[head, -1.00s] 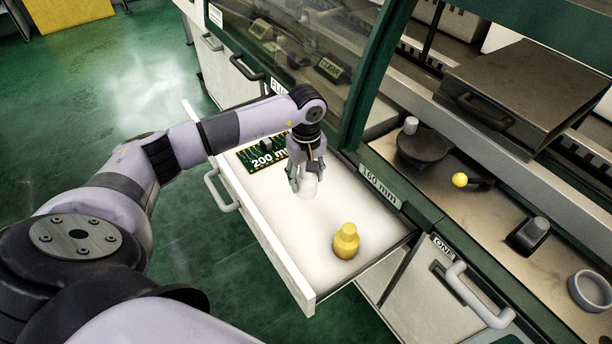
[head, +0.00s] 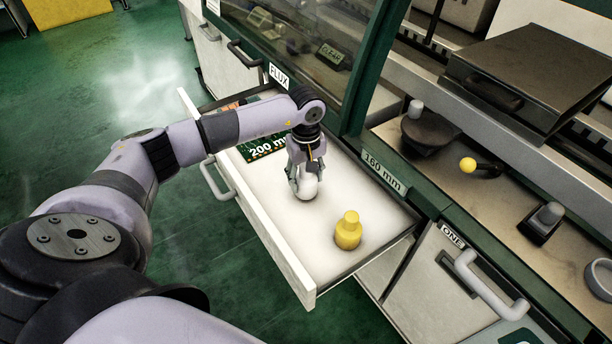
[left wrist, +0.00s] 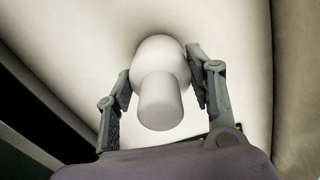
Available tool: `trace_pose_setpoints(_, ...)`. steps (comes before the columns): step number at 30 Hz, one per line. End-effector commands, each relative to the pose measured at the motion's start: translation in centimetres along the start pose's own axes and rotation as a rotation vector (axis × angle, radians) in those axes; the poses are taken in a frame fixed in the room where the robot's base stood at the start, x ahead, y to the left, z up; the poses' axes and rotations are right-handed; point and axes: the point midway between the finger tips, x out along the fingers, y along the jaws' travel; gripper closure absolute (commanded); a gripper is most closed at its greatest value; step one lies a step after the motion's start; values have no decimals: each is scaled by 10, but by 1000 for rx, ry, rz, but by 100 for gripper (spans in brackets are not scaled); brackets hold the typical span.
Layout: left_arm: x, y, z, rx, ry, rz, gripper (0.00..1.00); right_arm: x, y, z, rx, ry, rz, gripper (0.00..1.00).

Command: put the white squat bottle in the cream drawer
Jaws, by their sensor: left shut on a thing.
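The white squat bottle (head: 308,189) is between the fingers of my left gripper (head: 306,178), inside the open cream drawer (head: 268,232). In the left wrist view the bottle (left wrist: 160,84) shows its rounded body and narrower neck, with the fingers of the gripper (left wrist: 160,82) on either side of it. The left gripper is shut on it. The bottle is at or close above the pale drawer floor; I cannot tell whether it touches. My right gripper is not in view.
A yellow bottle (head: 348,231) stands in the drawer's near end. A green circuit board (head: 262,147) marked "200 mm" lies at the far end. The drawer's grey handle (head: 215,180) sticks out to the left. A green-framed machine with a worktop (head: 480,205) borders the right side.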

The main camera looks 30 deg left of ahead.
Motion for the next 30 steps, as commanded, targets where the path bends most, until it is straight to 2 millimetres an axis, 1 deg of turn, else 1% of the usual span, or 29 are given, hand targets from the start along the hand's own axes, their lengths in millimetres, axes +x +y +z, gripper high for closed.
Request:
trace_pose_setpoints(6,4,0,0,0,0,0,78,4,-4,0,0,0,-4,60)
trace_pose_setpoints(18,10,0,0,0,0,0,78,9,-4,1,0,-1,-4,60)
trace_pose_setpoints(19,10,0,0,0,0,0,50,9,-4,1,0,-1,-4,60)
trace_pose_setpoints(27,9,0,0,0,0,0,32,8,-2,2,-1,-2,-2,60)
trace_pose_setpoints(30,9,0,0,0,0,0,27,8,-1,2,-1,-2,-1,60)
